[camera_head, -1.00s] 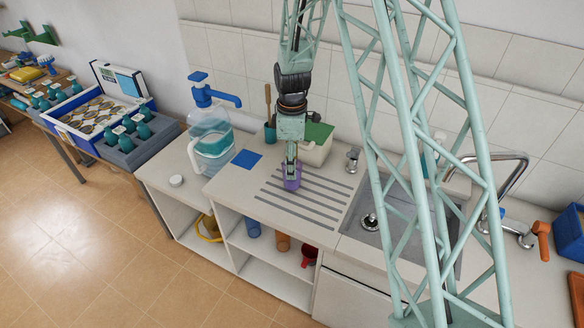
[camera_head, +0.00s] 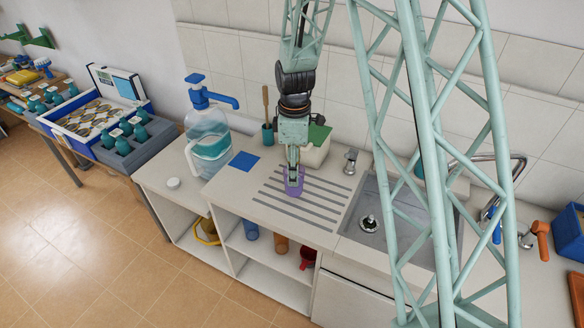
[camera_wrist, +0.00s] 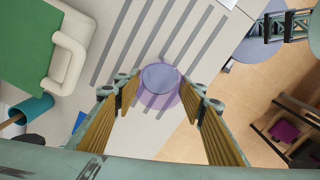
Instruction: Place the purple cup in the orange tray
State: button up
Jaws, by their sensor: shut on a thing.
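The purple cup (camera_head: 294,187) is at the ribbed drainboard of the counter, upright in the head view. My gripper (camera_head: 293,172) points down and is shut on it. In the wrist view the translucent purple cup (camera_wrist: 160,84) sits between the two fingers of my gripper (camera_wrist: 157,100). Whether its base touches the counter is hard to tell. An orange tray (camera_head: 577,292) shows only partly at the lower right edge of the head view.
A sink (camera_head: 385,222) with a tap lies right of the drainboard. A blue crate (camera_head: 572,235) and an orange-handled item (camera_head: 541,238) stand farther right. A water jug (camera_head: 207,140), a blue cloth (camera_head: 244,161) and a green-topped box (camera_head: 317,145) stand around the cup.

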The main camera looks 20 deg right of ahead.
jog(key=s+r+b, duration=0.1)
jog(key=s, duration=0.9)
jog(key=shift+s, duration=0.35)
jog(key=shift+s, duration=0.15)
dwell(0.8)
jog(key=shift+s+d, duration=0.1)
jog(key=s+d+m, duration=0.5)
jog(key=s+d, duration=0.3)
jog(key=s, duration=0.3)
jog(key=shift+r+p, duration=0.4)
jog(key=shift+r, duration=0.05)
jog(key=shift+d+m, duration=0.15)
jog(key=shift+m, duration=0.15)
